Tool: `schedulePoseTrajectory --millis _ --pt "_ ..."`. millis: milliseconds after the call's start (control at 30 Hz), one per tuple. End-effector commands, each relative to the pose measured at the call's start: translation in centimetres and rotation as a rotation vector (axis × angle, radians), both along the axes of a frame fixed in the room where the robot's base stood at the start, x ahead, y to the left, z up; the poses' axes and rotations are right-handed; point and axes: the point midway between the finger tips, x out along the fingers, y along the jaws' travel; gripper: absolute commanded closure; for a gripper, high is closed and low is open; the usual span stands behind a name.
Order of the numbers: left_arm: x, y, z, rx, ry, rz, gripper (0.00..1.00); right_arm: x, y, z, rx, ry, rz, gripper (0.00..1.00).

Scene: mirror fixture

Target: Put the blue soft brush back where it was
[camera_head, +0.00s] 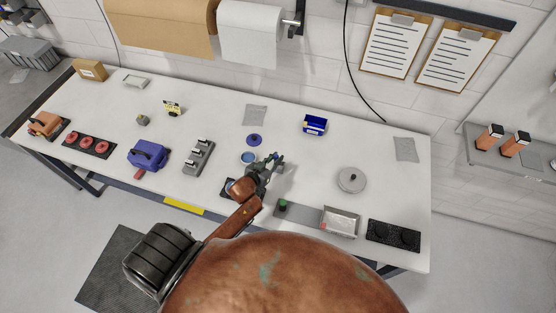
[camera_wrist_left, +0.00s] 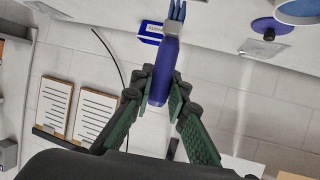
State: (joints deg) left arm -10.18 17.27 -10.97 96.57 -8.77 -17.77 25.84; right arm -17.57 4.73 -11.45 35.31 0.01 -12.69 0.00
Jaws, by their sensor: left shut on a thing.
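My left gripper (camera_head: 266,168) is over the middle of the white table. In the left wrist view, its green fingers (camera_wrist_left: 162,92) are shut on the handle of the blue soft brush (camera_wrist_left: 168,66). The brush has a metal collar and blue bristles, which point away from the gripper. In the head view the brush is too small and too hidden by the gripper to make out clearly. My right gripper is not in view.
A blue box (camera_head: 315,125) stands toward the back. A blue cup (camera_head: 249,157) and a blue disc (camera_head: 254,140) are close to the gripper. Bare tabletop lies behind the gripper.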

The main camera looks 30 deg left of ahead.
Motion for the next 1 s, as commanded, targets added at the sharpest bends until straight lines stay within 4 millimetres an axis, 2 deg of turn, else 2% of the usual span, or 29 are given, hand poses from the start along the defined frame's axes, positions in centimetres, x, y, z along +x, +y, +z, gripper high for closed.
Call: schedulePoseTrajectory --millis 33,133,300,667,900,1000 --pt "1.3 0.4 -0.5 0.002 -0.002 -0.001 1.0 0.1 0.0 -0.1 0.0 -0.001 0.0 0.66" --pt "2.6 0.9 -3.4 0.002 0.0 0.0 1.0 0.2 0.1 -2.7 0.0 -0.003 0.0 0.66" --pt "3.9 1.4 -4.9 0.001 -0.002 0.001 1.0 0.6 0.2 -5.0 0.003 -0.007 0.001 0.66" --pt "4.9 1.9 -6.0 0.001 -0.001 0.003 1.0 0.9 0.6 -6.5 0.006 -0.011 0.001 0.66" --pt "5.2 2.0 -8.9 0.0 0.001 0.003 1.0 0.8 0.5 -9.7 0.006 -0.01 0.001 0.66" --pt "5.2 2.0 -9.5 0.001 0.001 0.003 1.0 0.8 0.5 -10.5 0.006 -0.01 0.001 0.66"
